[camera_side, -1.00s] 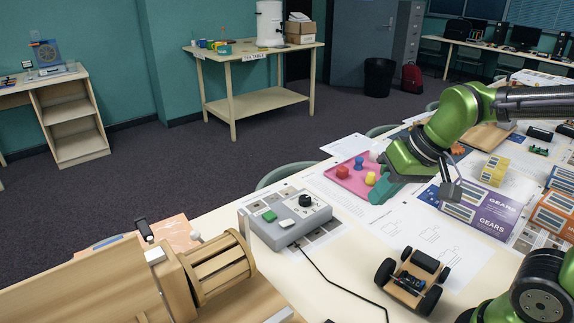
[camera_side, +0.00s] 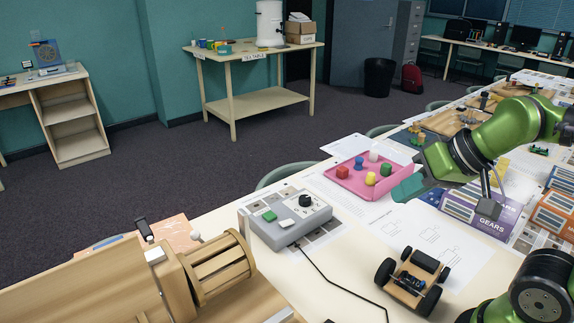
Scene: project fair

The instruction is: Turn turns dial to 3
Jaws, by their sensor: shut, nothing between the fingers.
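A grey control box (camera_side: 286,218) lies on the table left of centre. It bears a black round dial (camera_side: 305,201), a green button (camera_side: 269,216) and a white button (camera_side: 287,223). The dial's markings are too small to read. My gripper (camera_side: 401,190) is to the right of the box, beside the pink tray's right edge and well apart from the dial. Its teal fingers are shut and hold nothing.
A pink tray (camera_side: 352,186) with several coloured pegs stands between the box and my gripper. A small wheeled cart (camera_side: 412,278) sits in front. A wooden drum machine (camera_side: 216,267) stands left of the box. A black cable runs from the box across the table.

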